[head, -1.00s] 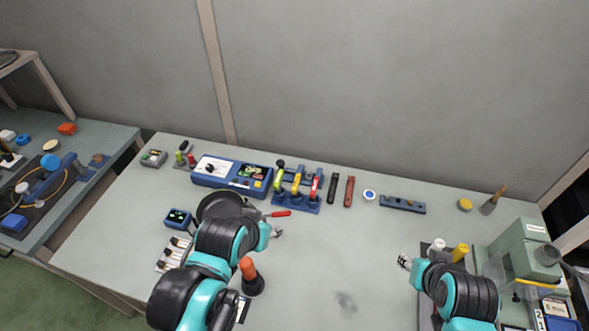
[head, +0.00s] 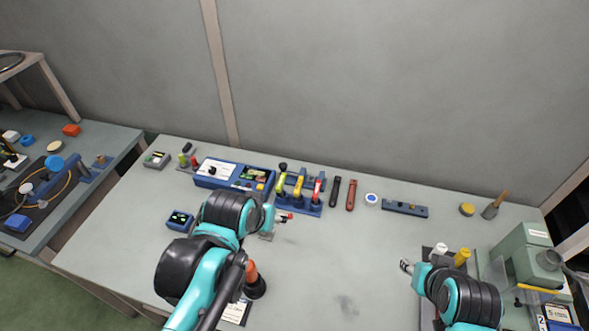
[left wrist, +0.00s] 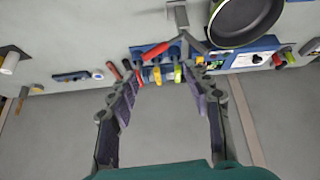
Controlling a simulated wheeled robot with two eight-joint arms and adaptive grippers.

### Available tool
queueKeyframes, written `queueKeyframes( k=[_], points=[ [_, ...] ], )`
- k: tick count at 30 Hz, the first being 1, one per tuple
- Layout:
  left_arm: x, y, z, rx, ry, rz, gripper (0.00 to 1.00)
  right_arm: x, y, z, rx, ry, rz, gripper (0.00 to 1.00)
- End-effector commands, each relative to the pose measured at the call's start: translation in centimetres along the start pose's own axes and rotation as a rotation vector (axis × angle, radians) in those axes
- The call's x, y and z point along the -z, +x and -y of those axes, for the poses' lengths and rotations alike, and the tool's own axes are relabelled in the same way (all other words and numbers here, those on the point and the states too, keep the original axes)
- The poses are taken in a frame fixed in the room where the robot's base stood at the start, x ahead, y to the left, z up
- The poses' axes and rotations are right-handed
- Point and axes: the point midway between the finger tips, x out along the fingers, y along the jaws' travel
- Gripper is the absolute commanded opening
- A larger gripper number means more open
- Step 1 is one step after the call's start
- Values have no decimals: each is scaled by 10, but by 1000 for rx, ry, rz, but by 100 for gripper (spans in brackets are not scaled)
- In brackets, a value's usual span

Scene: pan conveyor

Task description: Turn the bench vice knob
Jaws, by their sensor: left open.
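A blue device that may be the bench vice, with green, yellow and red levers (head: 299,190), stands at the back of the bench. A black knob (head: 283,167) shows at its upper left. In the left wrist view the levered blue device (left wrist: 160,72) appears upside down between my left fingers. My left gripper (left wrist: 165,82) is open and empty, with the device beyond its tips. In the head view my left arm hides most of that gripper. My right gripper (head: 405,265) is at the right; its jaws are too small to judge.
A blue panel box (head: 222,183) stands left of the device. An orange-topped black object (head: 255,288) is beside my left arm. The bench middle is clear.

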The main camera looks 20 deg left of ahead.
Motion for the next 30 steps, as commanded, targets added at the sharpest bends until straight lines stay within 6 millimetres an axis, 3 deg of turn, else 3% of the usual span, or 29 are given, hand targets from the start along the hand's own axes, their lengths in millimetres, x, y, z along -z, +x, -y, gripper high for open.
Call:
queueKeyframes(
  k=[3,8,15,21,27,30],
  points=[
    [49,0,0,15,-118,62,49,2,-3,0,0,0,0,40],
    [110,18,3,49,-299,153,49,4,-6,0,0,0,0,40],
    [185,75,12,125,-566,280,49,7,-10,0,0,0,0,40],
    [226,144,24,213,-785,376,49,9,-13,0,0,0,0,40],
    [239,209,37,302,-963,449,49,11,-16,0,0,0,0,40],
    [239,229,42,332,-1017,469,49,12,-16,0,0,0,0,40]
  ],
)
